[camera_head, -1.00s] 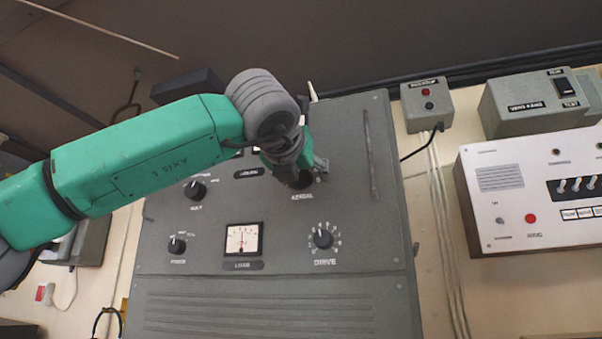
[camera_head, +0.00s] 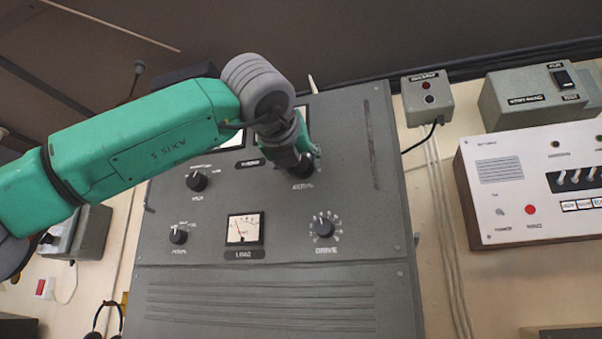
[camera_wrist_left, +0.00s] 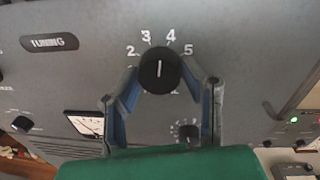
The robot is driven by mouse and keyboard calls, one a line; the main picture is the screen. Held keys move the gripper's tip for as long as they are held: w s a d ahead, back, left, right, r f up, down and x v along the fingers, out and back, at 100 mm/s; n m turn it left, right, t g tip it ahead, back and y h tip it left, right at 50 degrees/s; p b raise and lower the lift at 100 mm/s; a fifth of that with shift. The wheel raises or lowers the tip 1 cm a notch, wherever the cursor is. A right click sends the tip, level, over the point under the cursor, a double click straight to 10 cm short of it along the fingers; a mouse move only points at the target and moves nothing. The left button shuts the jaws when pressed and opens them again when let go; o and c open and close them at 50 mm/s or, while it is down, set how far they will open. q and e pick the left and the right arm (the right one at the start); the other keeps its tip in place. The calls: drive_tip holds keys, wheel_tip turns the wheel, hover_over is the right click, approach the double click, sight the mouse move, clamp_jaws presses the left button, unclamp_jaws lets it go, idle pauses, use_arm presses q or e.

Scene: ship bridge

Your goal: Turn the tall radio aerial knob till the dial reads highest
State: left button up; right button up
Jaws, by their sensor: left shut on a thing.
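The black aerial knob (camera_wrist_left: 160,72) shows in the left wrist view, its white mark pointing up between 3 and 4. My left gripper (camera_wrist_left: 162,88) has a finger on each side of it and is shut on it. In the head view the left gripper (camera_head: 302,166) reaches the panel just above the AERIAL label and hides most of the knob. The load dial (camera_head: 244,229) is a white-faced meter below and left of the gripper; it shows partly in the left wrist view (camera_wrist_left: 88,124). Its needle is too small to read exactly. My right gripper is out of view.
The grey radio panel (camera_head: 300,265) also bears a drive knob (camera_head: 324,228) below the gripper and two knobs at left. A vertical handle (camera_head: 371,145) stands right of the gripper. A small grey box (camera_head: 428,98) and a white switch panel (camera_head: 520,210) are further right.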

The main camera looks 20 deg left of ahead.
use_arm(q)
drive_tip(key=shift+n+b, duration=0.65)
drive_tip(key=shift+n, duration=0.55)
drive_tip(key=shift+r+n+b, duration=0.1)
drive_tip(key=shift+n+b, duration=0.5)
drive_tip(key=shift+n, duration=0.7)
drive_tip(key=o, duration=1.1)
drive_tip(key=shift+s, duration=0.1)
drive_tip(key=shift+s+a, duration=0.1)
drive_tip(key=shift+s, duration=0.1)
